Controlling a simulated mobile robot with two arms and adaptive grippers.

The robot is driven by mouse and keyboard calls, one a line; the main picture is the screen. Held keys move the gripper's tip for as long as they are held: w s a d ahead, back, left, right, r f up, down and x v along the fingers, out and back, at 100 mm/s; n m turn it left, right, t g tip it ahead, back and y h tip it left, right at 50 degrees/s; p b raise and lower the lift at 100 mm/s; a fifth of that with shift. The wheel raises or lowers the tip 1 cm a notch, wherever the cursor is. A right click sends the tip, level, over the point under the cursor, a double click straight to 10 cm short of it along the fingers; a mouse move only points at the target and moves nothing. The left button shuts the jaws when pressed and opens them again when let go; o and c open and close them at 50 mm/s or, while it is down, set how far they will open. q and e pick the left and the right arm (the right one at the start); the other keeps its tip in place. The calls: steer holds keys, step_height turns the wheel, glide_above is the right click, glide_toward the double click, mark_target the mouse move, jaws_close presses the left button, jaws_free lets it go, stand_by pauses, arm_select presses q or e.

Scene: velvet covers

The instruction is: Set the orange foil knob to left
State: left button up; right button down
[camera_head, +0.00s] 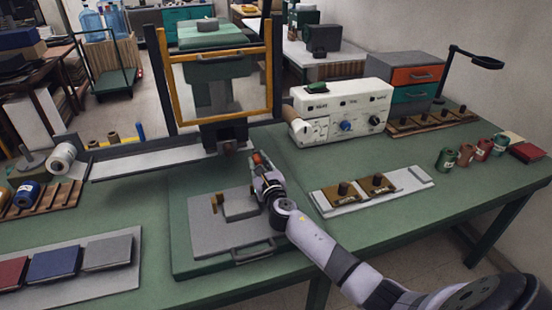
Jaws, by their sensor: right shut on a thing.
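My right gripper (259,164) reaches in from the lower right to the front of the press (223,131), above the green base. It is shut on a small orange-red part (257,157) at its fingertips. The fingers hide much of this part, so I cannot tell for certain that it is the orange foil knob, or which way it is turned. A white control box (335,103) stands to the right, with a blue knob (347,125) and a dark knob (374,120) on its face. My left gripper is not in view.
A grey plate (212,235) with a raised block lies on the green base below the gripper. A pale tray (414,178) with two dark-knobbed blocks lies to the right. Covered books (53,263) lie at front left. The green table (440,211) is clear at front right.

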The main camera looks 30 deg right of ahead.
steer(key=shift+w+a, duration=0.25)
steer(key=shift+a, duration=0.75)
steer(key=c, duration=1.4)
jaws_free()
steer(key=shift+o, duration=0.2)
steer(key=v, duration=1.2)
